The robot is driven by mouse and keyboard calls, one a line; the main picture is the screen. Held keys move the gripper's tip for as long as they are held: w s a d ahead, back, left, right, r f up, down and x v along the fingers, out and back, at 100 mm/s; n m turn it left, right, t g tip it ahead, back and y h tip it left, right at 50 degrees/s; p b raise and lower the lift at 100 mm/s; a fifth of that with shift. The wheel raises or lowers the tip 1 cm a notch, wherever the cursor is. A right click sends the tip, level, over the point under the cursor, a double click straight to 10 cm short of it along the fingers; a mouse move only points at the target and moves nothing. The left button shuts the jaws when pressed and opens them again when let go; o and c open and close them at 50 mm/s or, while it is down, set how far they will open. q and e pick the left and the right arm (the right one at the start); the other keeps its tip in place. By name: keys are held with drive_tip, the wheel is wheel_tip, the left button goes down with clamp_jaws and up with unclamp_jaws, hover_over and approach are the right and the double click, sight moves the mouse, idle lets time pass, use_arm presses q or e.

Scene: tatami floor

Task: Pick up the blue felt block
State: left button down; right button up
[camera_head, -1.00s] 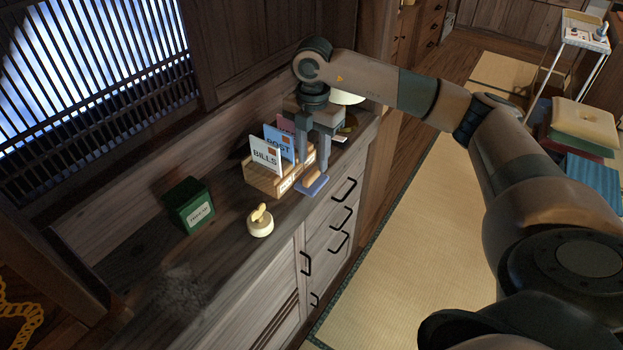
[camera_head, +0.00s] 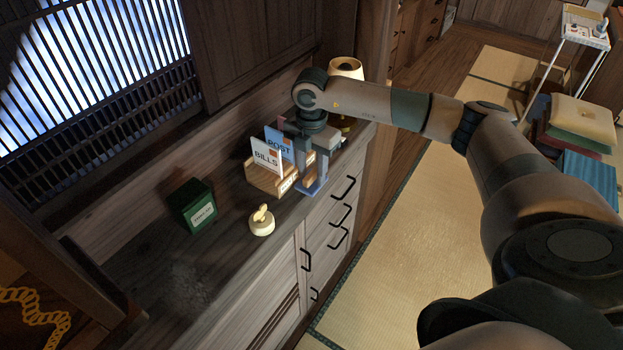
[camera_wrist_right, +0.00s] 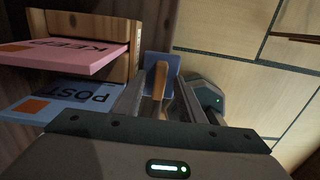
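The blue felt block (camera_head: 314,190) lies on the cabinet top near its front edge, beside the wooden letter rack (camera_head: 262,180). In the right wrist view the block (camera_wrist_right: 173,62) shows as a blue slab with a wooden grip (camera_wrist_right: 159,78) along its top. My right gripper (camera_head: 312,181) points down at the block, its fingers low over it. In the right wrist view the fingers (camera_wrist_right: 158,97) stand on either side of the wooden grip, with what looks like a gap at each side. The fingers partly hide the block in the head view. My left gripper is not in view.
The rack holds a BILLS card (camera_head: 266,157), a blue POST card (camera_head: 279,144) and a pink KEEP card (camera_wrist_right: 75,52), close beside the gripper. A green box (camera_head: 193,206), a round cream object (camera_head: 262,222) and a lamp (camera_head: 346,68) share the cabinet top.

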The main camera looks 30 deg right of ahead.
sight(315, 174)
clamp_jaws()
drive_tip(key=shift+r, duration=0.1)
idle(0.3)
drive_tip(key=shift+w+r+b, duration=0.1)
drive_tip(key=shift+r+b, duration=0.4)
drive_tip(key=r, duration=0.1)
drive_tip(key=r+b, duration=0.2)
drive_tip(key=shift+s+d+r, duration=0.1)
drive_tip(key=shift+s+d, duration=0.25)
drive_tip(key=shift+d, duration=0.05)
drive_tip(key=s+d+r+b, duration=0.4)
drive_tip(key=s+d+r, duration=0.2)
drive_tip(key=s+d, duration=0.1)
drive_tip(key=shift+s+d+r, duration=0.25)
drive_tip(key=shift+s+r, duration=0.1)
